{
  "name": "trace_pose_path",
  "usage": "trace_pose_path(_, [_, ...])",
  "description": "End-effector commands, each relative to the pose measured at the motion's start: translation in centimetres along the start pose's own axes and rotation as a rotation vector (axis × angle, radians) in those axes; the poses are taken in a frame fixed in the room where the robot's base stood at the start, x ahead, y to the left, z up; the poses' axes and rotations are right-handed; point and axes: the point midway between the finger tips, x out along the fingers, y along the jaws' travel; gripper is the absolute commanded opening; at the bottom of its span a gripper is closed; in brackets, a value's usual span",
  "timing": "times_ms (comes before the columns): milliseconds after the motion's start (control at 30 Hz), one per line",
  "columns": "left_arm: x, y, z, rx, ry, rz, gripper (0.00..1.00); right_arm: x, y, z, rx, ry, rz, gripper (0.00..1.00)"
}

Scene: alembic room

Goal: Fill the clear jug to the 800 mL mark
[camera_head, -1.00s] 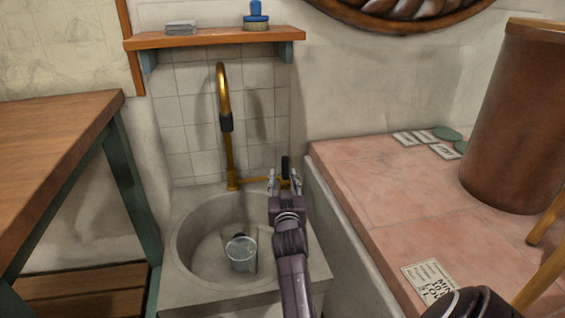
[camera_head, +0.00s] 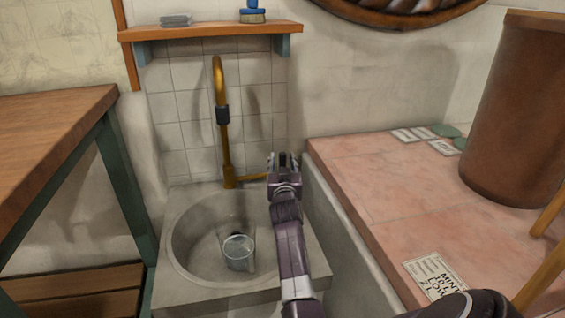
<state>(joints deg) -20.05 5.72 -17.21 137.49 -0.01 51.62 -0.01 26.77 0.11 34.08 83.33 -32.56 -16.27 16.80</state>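The clear jug (camera_head: 239,254) stands in the round stone basin (camera_head: 185,262); its marks and any water in it are too small to make out. A brass tap (camera_head: 226,145) with a dark collar rises behind the basin, its spout bent over at the top. A thin brass side arm (camera_head: 252,177) runs right from its base to my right gripper. My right gripper (camera_head: 284,160) is at the end of this arm, with a dark upright part between its fingers. I cannot tell whether they grip it. My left gripper is not in view.
A wooden table (camera_head: 50,135) with green legs stands at the left. A pink tiled counter (camera_head: 370,195) at the right holds a brown barrel (camera_head: 515,115), a printed card (camera_head: 436,277) and smaller cards. A shelf (camera_head: 210,32) hangs above the tap.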

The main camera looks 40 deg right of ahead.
Motion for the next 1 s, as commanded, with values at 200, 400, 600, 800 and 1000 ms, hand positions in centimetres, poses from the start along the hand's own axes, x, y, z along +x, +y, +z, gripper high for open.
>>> trace_pose_path(200, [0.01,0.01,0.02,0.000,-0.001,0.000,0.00,-0.02,-0.02,-0.04,0.000,0.000,0.000,0.29])
trace_pose_path(400, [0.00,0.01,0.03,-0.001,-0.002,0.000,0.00,-0.04,-0.02,-0.02,0.000,0.000,0.000,0.07])
trace_pose_path(600, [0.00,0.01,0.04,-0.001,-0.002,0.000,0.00,-0.05,-0.02,-0.02,0.000,0.000,0.000,0.00])
trace_pose_path(800, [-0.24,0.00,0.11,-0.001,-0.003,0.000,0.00,-0.08,-0.03,0.12,0.001,0.004,-0.001,0.00])
trace_pose_path(1000, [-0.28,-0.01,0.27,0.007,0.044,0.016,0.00,-0.46,-0.05,0.59,0.015,0.061,-0.002,0.00])
